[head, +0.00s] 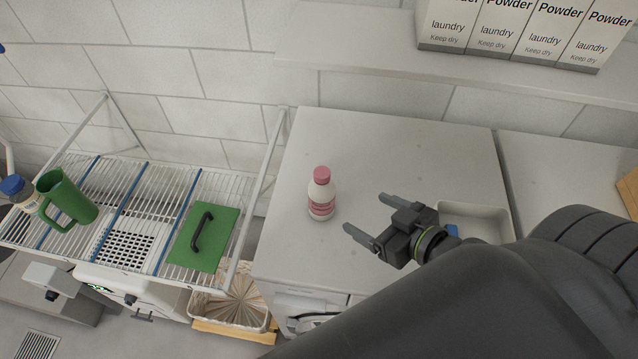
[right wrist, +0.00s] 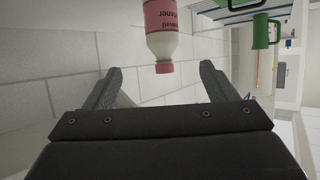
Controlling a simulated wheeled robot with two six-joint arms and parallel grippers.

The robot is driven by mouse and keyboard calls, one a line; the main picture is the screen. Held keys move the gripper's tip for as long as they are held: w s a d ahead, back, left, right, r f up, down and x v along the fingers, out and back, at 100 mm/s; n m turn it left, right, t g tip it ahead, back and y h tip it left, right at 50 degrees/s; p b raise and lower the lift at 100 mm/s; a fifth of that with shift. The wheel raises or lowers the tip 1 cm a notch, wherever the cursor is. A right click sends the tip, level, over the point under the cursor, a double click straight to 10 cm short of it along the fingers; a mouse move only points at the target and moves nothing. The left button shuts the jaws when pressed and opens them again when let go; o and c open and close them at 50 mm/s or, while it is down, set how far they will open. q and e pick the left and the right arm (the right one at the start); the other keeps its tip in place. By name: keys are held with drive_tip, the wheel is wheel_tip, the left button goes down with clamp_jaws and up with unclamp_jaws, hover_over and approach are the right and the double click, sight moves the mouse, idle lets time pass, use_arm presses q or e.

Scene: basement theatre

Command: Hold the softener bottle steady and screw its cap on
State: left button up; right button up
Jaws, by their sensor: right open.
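The softener bottle (head: 321,198), white with a pink label, stands upright on the pale worktop (head: 400,150). Its pink cap (head: 322,173) sits on top of the neck; I cannot tell how tight it is. In the right wrist view the bottle (right wrist: 162,18) appears upside down, with its cap (right wrist: 164,67) between the fingertips in the picture. My right gripper (head: 365,214) is open and empty, to the right of the bottle and apart from it, its fingers pointing towards it. My left gripper is out of view.
A white tray (head: 478,212) stands right of the gripper, partly hidden by my arm. To the left, a wire rack (head: 110,215) holds a green jug (head: 70,197), a blue-capped bottle (head: 20,192) and a green panel with a handle (head: 190,245). Powder boxes (head: 520,30) stand on the shelf above.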

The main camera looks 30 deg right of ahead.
sight(329, 192)
drive_tip(key=x, duration=0.7)
drive_tip(key=r+x, duration=0.1)
drive_tip(key=x, duration=0.2)
drive_tip(key=shift+w+a+b, duration=0.35)
drive_tip(key=shift+w+a, duration=0.05)
drive_tip(key=shift+w, duration=0.1)
drive_tip(key=shift+w+a+f+t, duration=0.1)
drive_tip(key=shift+w+f+t, duration=0.05)
drive_tip(key=shift+w+t, duration=0.15)
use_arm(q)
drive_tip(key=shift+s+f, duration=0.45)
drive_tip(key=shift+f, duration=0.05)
use_arm(e)
drive_tip(key=shift+f, duration=0.15)
drive_tip(key=shift+w, duration=0.1)
